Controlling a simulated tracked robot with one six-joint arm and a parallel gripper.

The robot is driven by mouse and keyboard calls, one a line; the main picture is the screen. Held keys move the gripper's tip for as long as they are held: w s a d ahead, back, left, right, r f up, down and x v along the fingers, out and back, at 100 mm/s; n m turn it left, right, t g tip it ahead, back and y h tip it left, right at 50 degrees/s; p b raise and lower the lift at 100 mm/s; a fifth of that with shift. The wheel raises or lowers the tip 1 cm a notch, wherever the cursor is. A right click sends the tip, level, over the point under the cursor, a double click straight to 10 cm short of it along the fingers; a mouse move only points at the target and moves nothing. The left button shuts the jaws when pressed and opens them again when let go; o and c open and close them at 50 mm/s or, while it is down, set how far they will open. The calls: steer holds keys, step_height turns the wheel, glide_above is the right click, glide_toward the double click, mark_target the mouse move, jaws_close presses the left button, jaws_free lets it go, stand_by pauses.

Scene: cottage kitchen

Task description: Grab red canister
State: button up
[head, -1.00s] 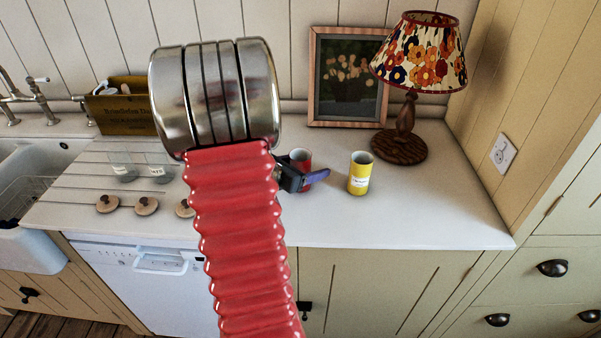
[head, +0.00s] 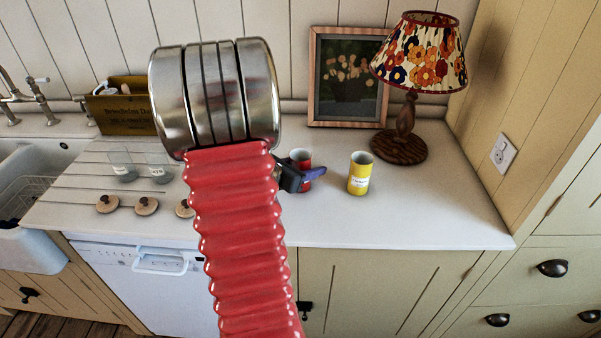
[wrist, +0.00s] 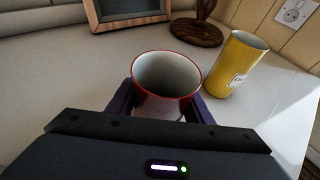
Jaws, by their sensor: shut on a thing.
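The red canister (head: 305,158) is on the white counter, partly hidden by my arm and gripper in the head view. In the wrist view the canister (wrist: 167,75) is open-topped, with a red rim and pale inside, and stands between my gripper's two purple fingers. My gripper (wrist: 160,108) is shut on it, one finger on each side. In the head view one purple finger of my gripper (head: 313,174) shows across the canister's front. I cannot tell whether its base is clear of the counter.
A yellow canister (head: 360,173) stands close on the right, also in the wrist view (wrist: 235,65). A lamp (head: 407,138) and a framed picture (head: 348,77) stand behind. Glass jars (head: 158,168) and wooden lids (head: 146,206) are on the left. The counter's front right is clear.

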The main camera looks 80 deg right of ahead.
steer(key=shift+r, duration=0.1)
step_height(320, 180, up, 10)
stand_by(0.7)
stand_by(0.5)
